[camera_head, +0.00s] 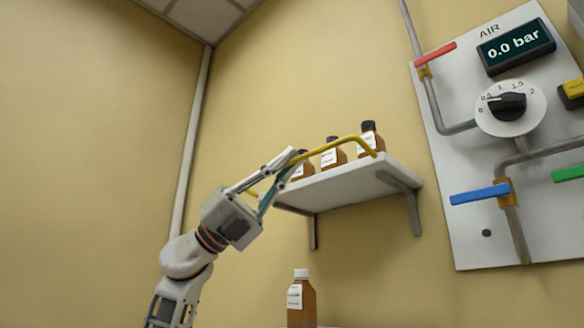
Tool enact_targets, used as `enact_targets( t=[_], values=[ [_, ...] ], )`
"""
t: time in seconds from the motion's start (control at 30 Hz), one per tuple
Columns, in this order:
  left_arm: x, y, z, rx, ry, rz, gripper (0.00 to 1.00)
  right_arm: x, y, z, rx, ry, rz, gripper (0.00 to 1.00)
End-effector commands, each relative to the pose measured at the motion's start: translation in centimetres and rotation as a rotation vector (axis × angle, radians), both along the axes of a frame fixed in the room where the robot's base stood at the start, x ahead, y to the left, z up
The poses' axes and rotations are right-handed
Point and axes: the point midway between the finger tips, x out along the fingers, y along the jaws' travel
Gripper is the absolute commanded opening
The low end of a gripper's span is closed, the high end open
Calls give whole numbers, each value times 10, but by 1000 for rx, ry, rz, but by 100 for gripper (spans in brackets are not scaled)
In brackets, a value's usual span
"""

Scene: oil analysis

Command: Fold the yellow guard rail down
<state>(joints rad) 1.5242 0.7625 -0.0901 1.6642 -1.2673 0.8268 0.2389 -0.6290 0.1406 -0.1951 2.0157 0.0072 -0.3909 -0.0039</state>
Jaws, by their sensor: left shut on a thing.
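The yellow guard rail (330,147) runs along the front of a white wall shelf (342,187), in front of the bottles there. It stands raised above the shelf top, with its right end bent down to the shelf's right side. My left gripper (289,163) is at the rail's left part, its fingers shut on the rail. The fingers partly hide that end of the rail and the leftmost bottle. My right gripper is not in view.
Brown bottles (333,157) with white labels stand on the shelf. Another brown bottle (301,303) with a white cap stands below. A white panel (468,235) at the right has a 0.0 bar display (516,46), a black knob (507,106), and red, blue (480,194) and green handles.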

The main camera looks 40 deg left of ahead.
Motion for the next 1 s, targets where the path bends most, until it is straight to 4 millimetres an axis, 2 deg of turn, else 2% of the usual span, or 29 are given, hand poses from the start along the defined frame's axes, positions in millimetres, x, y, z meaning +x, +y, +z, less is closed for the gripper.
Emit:
enact_targets(
  t=[0.03,0.5,1.0],
  values=[
    [3,-1,-6,-6,-31,-5,0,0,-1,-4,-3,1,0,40],
    [0,0,-18,-22,-288,0,0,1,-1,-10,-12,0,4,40],
    [-1,0,-19,-23,-328,2,0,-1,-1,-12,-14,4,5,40]
  ],
)
